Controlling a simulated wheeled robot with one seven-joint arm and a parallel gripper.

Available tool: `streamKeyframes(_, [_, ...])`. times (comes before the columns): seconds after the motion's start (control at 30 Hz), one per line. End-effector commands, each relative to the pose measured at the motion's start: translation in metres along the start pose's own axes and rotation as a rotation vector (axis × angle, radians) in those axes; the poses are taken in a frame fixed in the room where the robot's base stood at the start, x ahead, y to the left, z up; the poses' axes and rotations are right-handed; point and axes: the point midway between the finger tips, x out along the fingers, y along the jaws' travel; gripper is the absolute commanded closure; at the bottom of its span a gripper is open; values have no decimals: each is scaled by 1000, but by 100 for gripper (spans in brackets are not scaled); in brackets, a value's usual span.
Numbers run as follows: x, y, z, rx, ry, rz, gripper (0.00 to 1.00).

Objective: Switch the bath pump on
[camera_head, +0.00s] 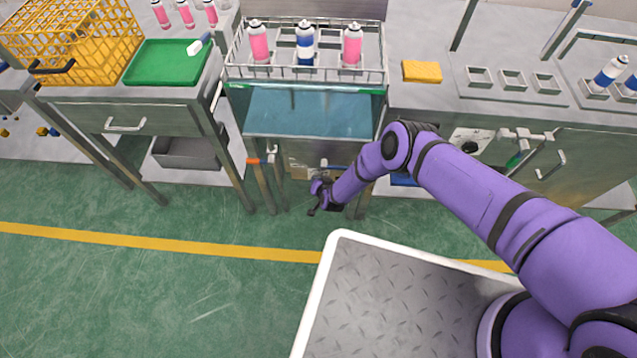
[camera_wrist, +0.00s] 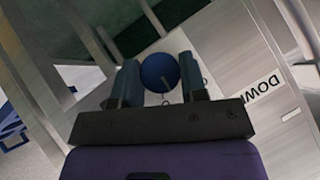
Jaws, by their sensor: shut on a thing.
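My gripper (camera_head: 322,196) is low in front of the bath stand, below the water bath (camera_head: 310,112) with its blue-tinted front. In the wrist view my gripper (camera_wrist: 159,76) has its two fingers on either side of a round blue knob (camera_wrist: 158,72) and is shut on it. A pale panel beside the knob bears a label (camera_wrist: 268,88) whose visible letters read "DOW"; the rest is cut off or unclear. The head view does not show the knob clearly, as my wrist covers that spot. I cannot tell from these frames whether the pump runs.
Three capped cans (camera_head: 305,45) stand in the rack above the bath. A yellow sponge (camera_head: 422,71) lies on the right bench. A green tray (camera_head: 167,62) and a yellow crate (camera_head: 75,40) are on the left bench. Bench legs flank my gripper. The green floor in front is clear.

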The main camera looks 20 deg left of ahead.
Motion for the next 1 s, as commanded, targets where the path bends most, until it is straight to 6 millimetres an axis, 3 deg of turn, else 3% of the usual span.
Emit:
streamKeyframes(0.5, [0, 3, 2, 283, 0, -287, 84])
streamKeyframes(1.0, [1, 4, 1, 372, 1, -373, 84])
